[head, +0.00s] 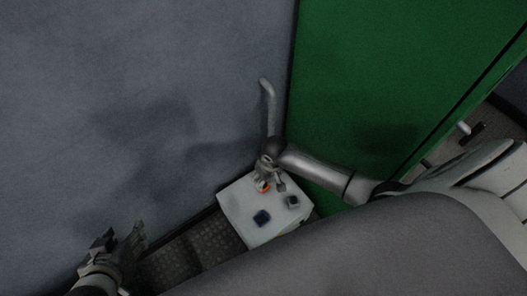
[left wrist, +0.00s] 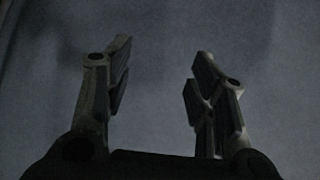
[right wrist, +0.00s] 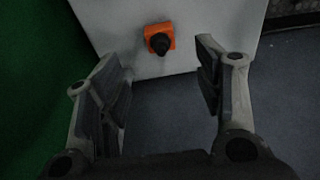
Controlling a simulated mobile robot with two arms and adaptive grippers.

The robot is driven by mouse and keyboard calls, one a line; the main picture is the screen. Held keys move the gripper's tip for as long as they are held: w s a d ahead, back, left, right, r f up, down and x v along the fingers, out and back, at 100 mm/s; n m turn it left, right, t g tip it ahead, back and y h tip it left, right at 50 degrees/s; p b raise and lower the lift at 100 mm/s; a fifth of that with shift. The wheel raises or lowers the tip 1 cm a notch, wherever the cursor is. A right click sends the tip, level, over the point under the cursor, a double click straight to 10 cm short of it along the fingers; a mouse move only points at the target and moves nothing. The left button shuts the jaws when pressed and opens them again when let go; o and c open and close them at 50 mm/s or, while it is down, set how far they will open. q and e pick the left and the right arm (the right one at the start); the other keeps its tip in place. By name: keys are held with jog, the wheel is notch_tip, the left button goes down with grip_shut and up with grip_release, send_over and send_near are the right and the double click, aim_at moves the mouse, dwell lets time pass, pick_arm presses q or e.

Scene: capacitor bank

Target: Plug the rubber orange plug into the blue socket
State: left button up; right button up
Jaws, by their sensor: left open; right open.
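The orange plug (head: 264,187) is on the white box (head: 238,212), partly hidden by my right gripper (head: 270,180). In the right wrist view the plug (right wrist: 160,37) is an orange square with a dark round knob. It shows between and just beyond the open right fingers (right wrist: 157,55), which do not hold it. The blue socket (head: 262,217) is on the same white face, below the plug in the head view. My left gripper (head: 125,242) is open and empty at lower left, apart from the box; its fingers (left wrist: 162,70) show nothing between them.
A small dark grey fitting (head: 292,202) is on the box, right of the socket. A green panel (head: 380,80) stands close behind my right arm. A large grey surface (head: 130,90) fills the left. Dark patterned flooring (head: 205,245) lies beside the box.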

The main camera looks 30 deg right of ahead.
jog(key=b, duration=0.2)
send_over(265, 187)
notch_tip(265, 187, down, 4)
jog(key=shift+s+f, duration=0.1)
pick_arm(q)
jog(key=w+d+r+t+h, duration=0.1)
jog(key=w+d+r+t, duration=0.2)
jog(key=w+r+t, duration=0.2)
notch_tip(265, 187, up, 3)
jog(key=shift+w+f+t+h, duration=0.1)
jog(key=shift+w+t+h, duration=0.25)
jog(key=shift+w, duration=0.6)
pick_arm(e)
jog(key=shift+f, duration=0.1)
jog(key=shift+w+f+b, duration=0.25)
jog(key=shift+f+b, duration=0.6)
jog(key=shift+f, duration=0.3)
jog(key=shift+w+f+b, duration=0.2)
jog(key=shift+f+b, duration=0.65)
jog(key=shift+f, duration=0.4)
pick_arm(q)
notch_tip(265, 187, up, 15)
jog(key=s+d+t+h, duration=0.1)
jog(key=t+h, duration=0.2)
jog(key=t, duration=0.6)
jog(key=shift+d+m, duration=0.4)
pick_arm(e)
jog(key=shift+f, duration=0.15)
